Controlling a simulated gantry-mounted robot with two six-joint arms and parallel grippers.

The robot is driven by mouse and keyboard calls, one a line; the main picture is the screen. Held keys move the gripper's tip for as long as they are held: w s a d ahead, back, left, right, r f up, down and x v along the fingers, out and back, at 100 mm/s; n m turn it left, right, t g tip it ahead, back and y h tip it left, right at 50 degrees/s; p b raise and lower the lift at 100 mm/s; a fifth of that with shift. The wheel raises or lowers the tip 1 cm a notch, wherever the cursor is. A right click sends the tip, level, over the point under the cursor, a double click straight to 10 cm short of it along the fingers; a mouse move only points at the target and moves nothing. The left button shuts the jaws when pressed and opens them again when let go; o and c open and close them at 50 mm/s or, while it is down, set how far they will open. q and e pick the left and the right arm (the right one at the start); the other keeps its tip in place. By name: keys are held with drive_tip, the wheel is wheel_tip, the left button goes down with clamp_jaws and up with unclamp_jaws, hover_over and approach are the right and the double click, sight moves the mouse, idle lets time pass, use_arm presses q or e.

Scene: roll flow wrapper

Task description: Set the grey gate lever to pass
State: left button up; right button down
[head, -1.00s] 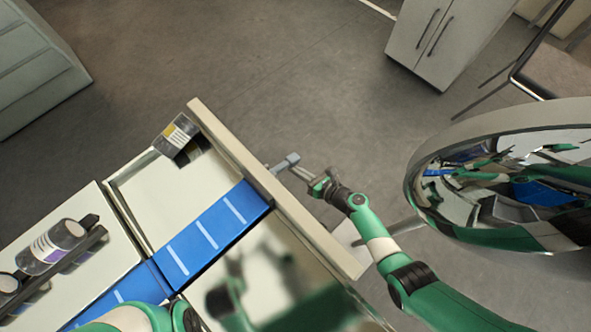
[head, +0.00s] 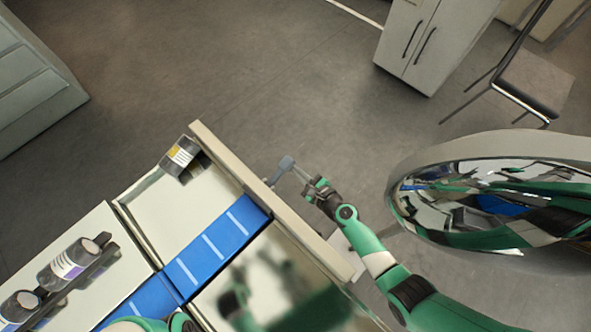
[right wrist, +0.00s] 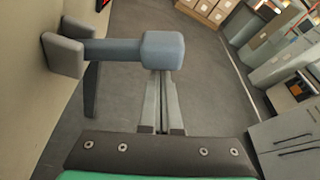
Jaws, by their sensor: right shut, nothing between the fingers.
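The grey gate lever (head: 282,166) sticks out from the outer side of the beige panel (head: 262,188). In the right wrist view it is a blue-grey bar with a block-shaped knob (right wrist: 163,50) at its free end and a grey mount (right wrist: 64,55) on the panel. My right gripper (head: 298,171) is shut and empty, its fingertips (right wrist: 160,76) right at the knob; I cannot tell if they touch it. My left gripper is not in view; only a part of my left arm shows at the bottom edge.
A blue belt (head: 205,250) with white bars runs up to the panel. A dark roll with a label (head: 181,157) stands by the panel's far end. More rolls (head: 68,262) lie on a rack at left. A large shiny round body (head: 500,200) stands at right.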

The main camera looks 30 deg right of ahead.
drive_tip(key=shift+r, duration=0.5)
wheel_tip(320, 180, down, 5)
drive_tip(key=d+b, duration=0.1)
drive_tip(key=b, duration=0.4)
drive_tip(key=p+v, duration=0.5)
drive_tip(key=v, duration=0.5)
drive_tip(key=shift+d+r+p, duration=0.2)
drive_tip(key=shift+r+p, duration=0.1)
drive_tip(key=shift+r, duration=0.1)
drive_tip(key=shift+w, duration=0.1)
